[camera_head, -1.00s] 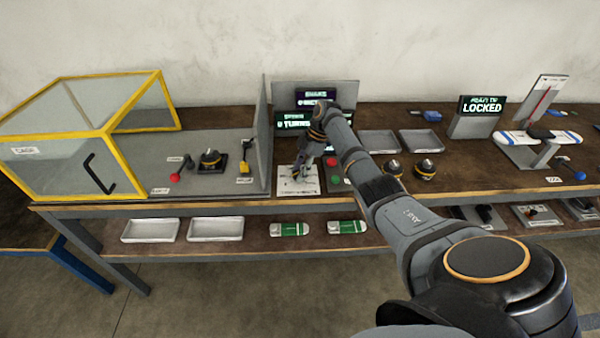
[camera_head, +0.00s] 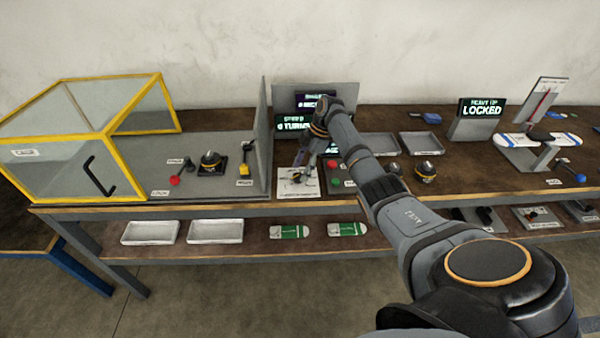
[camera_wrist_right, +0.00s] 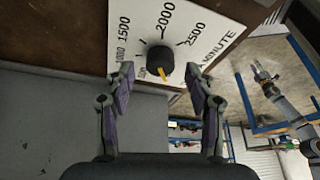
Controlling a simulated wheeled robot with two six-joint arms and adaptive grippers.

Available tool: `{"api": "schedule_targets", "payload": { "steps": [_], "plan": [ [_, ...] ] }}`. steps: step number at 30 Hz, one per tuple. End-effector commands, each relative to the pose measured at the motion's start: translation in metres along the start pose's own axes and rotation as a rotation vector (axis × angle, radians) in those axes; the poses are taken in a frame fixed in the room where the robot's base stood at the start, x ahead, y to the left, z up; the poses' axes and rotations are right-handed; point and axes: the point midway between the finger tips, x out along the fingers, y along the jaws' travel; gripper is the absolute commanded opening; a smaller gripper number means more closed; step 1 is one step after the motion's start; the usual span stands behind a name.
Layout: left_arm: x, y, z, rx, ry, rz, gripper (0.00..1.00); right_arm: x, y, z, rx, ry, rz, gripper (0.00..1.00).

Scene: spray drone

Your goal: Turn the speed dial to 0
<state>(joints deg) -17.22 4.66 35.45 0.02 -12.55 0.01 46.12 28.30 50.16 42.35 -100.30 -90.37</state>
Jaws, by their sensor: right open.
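The speed dial (camera_wrist_right: 160,61) is a black round knob with a yellow pointer on a white plate (camera_wrist_right: 205,35). The plate has 1000, 1500, 2000 and 2500 printed around the knob; smaller marks at its left are hard to read. The pointer aims toward the plate's lower edge in the wrist view, away from 2000. My right gripper (camera_wrist_right: 161,82) is open, its two fingers apart on either side of the knob and not closed on it. In the head view the right gripper (camera_head: 303,158) is above the white plate (camera_head: 297,188). My left gripper is not in view.
Dark screens (camera_head: 295,122) stand behind the plate, and a grey partition (camera_head: 263,140) is close on its left. A red button (camera_head: 332,164) and green button sit at its right. A yellow-framed case (camera_head: 110,150) is at the left; empty trays (camera_head: 420,142) lie right of my arm.

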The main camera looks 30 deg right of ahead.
Motion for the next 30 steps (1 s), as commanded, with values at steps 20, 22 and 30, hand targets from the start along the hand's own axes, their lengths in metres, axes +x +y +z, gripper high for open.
{"api": "schedule_targets", "payload": {
  "steps": [20, 22, 30],
  "plan": [
    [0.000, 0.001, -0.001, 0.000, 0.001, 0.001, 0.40, -0.099, 0.000, 0.001, 0.001, -0.001, 0.000, 0.55],
    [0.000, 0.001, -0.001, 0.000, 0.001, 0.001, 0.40, -0.099, 0.000, 0.001, 0.001, -0.001, 0.000, 0.55],
    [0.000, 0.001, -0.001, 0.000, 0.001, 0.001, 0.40, -0.099, 0.000, 0.000, 0.001, -0.001, 0.000, 0.55]
  ]
}}
